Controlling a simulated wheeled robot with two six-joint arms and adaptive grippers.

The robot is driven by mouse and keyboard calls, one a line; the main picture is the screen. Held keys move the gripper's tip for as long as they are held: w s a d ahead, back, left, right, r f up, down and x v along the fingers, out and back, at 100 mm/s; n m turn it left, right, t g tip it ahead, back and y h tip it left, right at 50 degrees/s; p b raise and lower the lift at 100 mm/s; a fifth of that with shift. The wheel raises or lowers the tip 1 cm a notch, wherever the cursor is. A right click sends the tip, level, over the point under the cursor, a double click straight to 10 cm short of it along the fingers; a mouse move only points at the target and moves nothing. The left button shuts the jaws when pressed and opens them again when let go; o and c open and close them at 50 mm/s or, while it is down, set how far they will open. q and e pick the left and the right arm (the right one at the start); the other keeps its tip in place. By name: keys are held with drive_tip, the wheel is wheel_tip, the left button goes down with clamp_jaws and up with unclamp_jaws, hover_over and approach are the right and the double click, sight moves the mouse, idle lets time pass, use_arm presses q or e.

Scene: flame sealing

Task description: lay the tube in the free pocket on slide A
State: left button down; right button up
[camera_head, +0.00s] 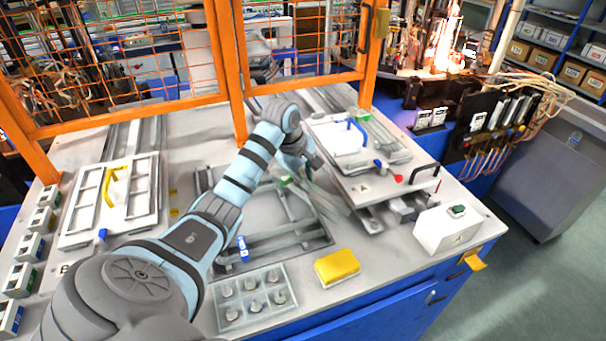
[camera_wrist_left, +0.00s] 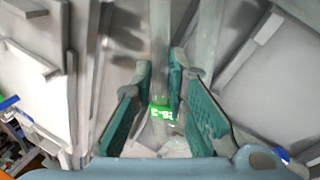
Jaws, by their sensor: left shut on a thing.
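A clear tube with a green label (camera_wrist_left: 163,113) is between the pads of my left gripper (camera_wrist_left: 160,98) in the left wrist view, and the gripper is shut on it. In the head view the left gripper (camera_head: 296,172) is over the central recess, left of slide A, and the green label (camera_head: 286,181) shows beneath it. Slide A (camera_head: 372,189) is a pale carriage marked "A" at the right, with a blue handle (camera_head: 358,129) at its back. I cannot make out its free pocket. The tube's ends are hard to see. My right gripper is not in view.
Slide B (camera_head: 75,236), with a yellow handle (camera_head: 115,180), is at the left. A grey rack (camera_head: 238,318), yellow block (camera_head: 337,267) and white button box (camera_head: 447,232) stand in front.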

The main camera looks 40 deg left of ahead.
use_arm(q)
drive_tip(key=shift+f+b, duration=0.35)
drive_tip(key=shift+f, duration=0.2)
drive_tip(key=c, duration=1.6)
unclamp_jaws()
drive_tip(key=shift+r, duration=0.1)
drive_tip(key=v, duration=0.7)
wheel_tip(320, 180, up, 6)
drive_tip(key=p, duration=0.5)
hover_over(294, 190)
